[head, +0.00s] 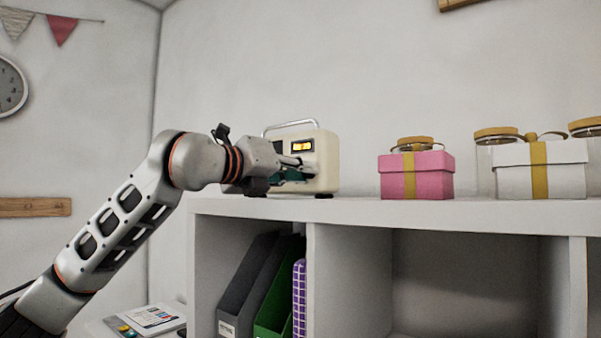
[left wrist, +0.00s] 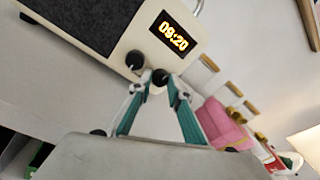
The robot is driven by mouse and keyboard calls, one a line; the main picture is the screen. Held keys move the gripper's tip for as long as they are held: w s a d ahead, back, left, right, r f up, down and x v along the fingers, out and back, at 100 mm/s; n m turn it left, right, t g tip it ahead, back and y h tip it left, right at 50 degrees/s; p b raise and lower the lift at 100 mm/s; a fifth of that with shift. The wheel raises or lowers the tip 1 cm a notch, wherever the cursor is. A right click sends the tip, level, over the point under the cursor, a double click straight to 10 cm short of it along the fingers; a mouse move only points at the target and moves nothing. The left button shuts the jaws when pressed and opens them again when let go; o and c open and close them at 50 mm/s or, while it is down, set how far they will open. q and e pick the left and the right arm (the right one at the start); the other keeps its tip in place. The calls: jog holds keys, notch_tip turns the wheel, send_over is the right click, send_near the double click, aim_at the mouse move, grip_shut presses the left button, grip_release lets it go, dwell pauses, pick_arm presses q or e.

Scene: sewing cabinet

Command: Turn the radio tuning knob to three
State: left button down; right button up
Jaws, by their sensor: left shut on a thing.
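The cream radio (head: 326,150) with a metal carry handle stands on top of the white shelf. In the left wrist view the radio (left wrist: 112,30) looks tilted, with a dark speaker grille and a lit display (left wrist: 173,31) reading 09:20. Two dark knobs sit below the display: one knob (left wrist: 135,59) to the left and another knob (left wrist: 160,76) to the right. My left gripper (head: 305,167) reaches the radio's front. Its teal-sided fingers (left wrist: 157,86) are closed around the right knob. Any number marks are too small to read. My right gripper is out of view.
The white shelf (head: 400,213) has open cubbies below with file holders (head: 250,285). A pink gift box (head: 430,177) and a white gift box (head: 512,180) stand right of the radio, with jars behind. The shelf top between radio and pink box is clear.

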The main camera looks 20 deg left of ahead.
pick_arm(q)
jog(key=m, duration=0.4)
jog(key=shift+r, duration=0.1)
jog(key=m, duration=0.4)
jog(key=shift+y+p, duration=0.3)
jog(key=shift+p, duration=0.1)
jog(key=m, duration=0.4)
jog(key=shift+r+m+y, duration=0.1)
jog(key=shift+m+y, duration=0.2)
jog(key=m, duration=0.3)
jog(key=shift+d, duration=0.1)
jog(key=m, duration=0.4)
jog(key=shift+m+y, duration=0.3)
jog(key=shift+y, duration=0.1)
jog(key=m, duration=0.8)
jog(key=shift+d+m+t+y, duration=0.1)
jog(key=shift+m+t+y, duration=0.2)
jog(key=shift+f+m, duration=0.2)
jog(key=shift+m, duration=1.7)
